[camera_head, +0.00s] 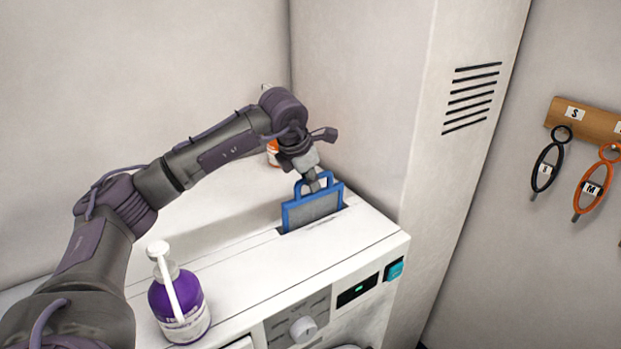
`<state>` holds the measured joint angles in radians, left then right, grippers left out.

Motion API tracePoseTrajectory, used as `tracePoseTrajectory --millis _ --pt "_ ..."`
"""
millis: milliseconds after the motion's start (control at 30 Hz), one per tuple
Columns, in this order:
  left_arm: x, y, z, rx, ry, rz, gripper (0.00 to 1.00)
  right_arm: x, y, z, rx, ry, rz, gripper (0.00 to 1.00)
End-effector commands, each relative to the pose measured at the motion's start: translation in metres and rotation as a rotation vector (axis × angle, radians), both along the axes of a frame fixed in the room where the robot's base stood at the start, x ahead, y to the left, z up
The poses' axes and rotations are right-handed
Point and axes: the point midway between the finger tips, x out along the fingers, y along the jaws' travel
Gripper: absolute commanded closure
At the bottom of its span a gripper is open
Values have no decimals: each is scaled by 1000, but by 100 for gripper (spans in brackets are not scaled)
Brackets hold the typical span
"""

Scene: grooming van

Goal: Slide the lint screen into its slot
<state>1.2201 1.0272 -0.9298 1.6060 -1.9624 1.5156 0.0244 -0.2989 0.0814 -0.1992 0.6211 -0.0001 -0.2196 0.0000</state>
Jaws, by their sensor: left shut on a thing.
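The lint screen (318,206) has a blue frame with grey mesh and a blue loop handle on top. It stands roughly upright at the slot (284,230) in the top of the white machine. Its lower edge meets the slot opening; how deep it sits in the slot I cannot tell. My left gripper (314,183) is shut on the handle of the lint screen from above. The fingertips are partly hidden by the handle. My right gripper is not in view.
A purple pump bottle (178,301) stands on the white machine top (235,262) at the front left. An orange container (273,152) stands behind my left wrist. A tall pale cabinet (425,130) rises close to the right. Muzzle-like loops hang from a wooden rack (590,121).

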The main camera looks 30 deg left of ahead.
Motion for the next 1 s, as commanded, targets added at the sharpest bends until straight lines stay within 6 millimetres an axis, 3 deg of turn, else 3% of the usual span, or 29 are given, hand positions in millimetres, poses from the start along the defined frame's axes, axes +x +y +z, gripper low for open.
tracePoseTrajectory --millis 500,900,933,1000 --pt "0 0 -31 0 -2 0 100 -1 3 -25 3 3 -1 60" --pt "0 0 -33 0 -1 0 100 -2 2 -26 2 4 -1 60" --pt "0 0 -33 0 -1 0 82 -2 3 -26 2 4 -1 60" --pt "0 0 -33 0 -1 0 71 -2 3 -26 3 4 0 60"
